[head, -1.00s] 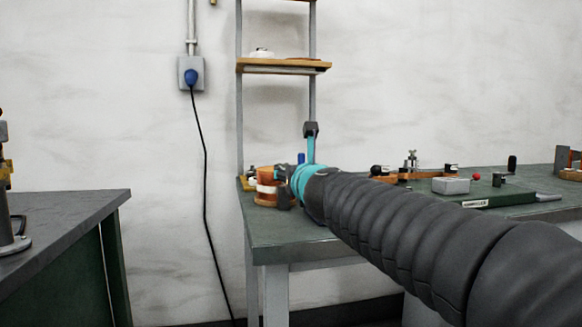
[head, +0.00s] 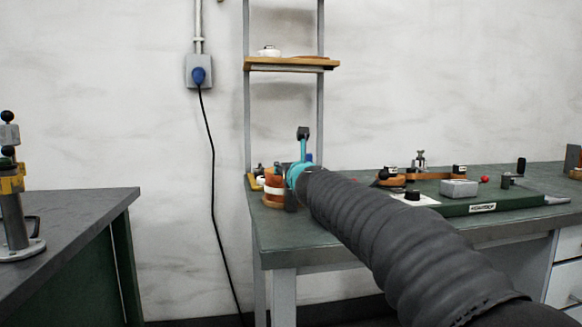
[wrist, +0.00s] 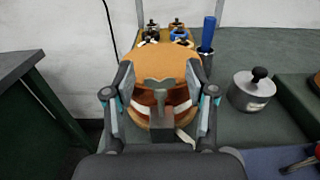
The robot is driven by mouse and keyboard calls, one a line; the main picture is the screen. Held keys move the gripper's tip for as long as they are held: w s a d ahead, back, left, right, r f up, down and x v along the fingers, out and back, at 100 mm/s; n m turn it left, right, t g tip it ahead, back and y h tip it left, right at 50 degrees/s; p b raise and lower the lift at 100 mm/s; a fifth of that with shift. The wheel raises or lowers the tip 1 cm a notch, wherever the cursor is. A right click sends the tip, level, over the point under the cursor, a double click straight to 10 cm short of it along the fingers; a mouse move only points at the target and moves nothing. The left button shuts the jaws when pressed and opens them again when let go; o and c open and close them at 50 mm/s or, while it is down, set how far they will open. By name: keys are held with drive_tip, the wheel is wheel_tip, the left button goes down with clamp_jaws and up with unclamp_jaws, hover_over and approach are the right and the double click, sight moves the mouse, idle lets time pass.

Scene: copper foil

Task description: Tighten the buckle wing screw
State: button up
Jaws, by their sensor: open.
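A drum-shaped coil (wrist: 157,65) with a round tan top and a pale band stands on the green bench in the wrist view. A grey buckle-like block (wrist: 163,122) sits on its near side, with a small grey winged shape above it that may be the wing screw. My gripper (wrist: 161,98) is open, one finger on each side of the block; I cannot tell whether they touch anything. In the head view the coil (head: 273,190) is at the bench's left end, and my gripper (head: 291,197) is beside its right side, partly hidden.
A blue upright cylinder (wrist: 208,34) and a grey lidded weight (wrist: 251,90) stand right of the coil. Small clamps (wrist: 178,32) lie behind it. A green board (head: 485,206) with a grey box (head: 459,188) is farther right. Another bench (head: 75,220) stands left, across a gap.

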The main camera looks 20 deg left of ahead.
clamp_jaws()
drive_tip(key=shift+m+t+h+p, duration=0.3)
drive_tip(key=shift+h+p, duration=0.05)
drive_tip(key=shift+h, duration=0.05)
drive_tip(key=m+h+p, duration=0.1)
drive_tip(key=h, duration=0.1)
drive_tip(key=m+t+h+p, duration=0.1)
drive_tip(key=shift+a+r+m+t+h, duration=0.15)
drive_tip(key=shift+m+t+h, duration=0.15)
drive_tip(key=shift+h, duration=0.1)
drive_tip(key=m+h+p, duration=0.2)
drive_tip(key=m+h, duration=0.1)
drive_tip(key=h, duration=0.2)
drive_tip(key=shift+m+t+h+p, duration=0.3)
drive_tip(key=m+h, duration=0.1)
drive_tip(key=h, duration=0.1)
drive_tip(key=m+g+h, duration=0.1)
drive_tip(key=m+h, duration=0.1)
drive_tip(key=h, duration=0.1)
drive_tip(key=shift+f+m+h+p, duration=0.2)
drive_tip(key=shift+m+h+p, duration=0.1)
drive_tip(key=shift+p, duration=0.05)
drive_tip(key=shift+h, duration=0.3)
drive_tip(key=shift+r+m+g+h, duration=0.1)
drive_tip(key=shift+m+g+h, duration=0.7)
drive_tip(key=shift+m+h, duration=0.35)
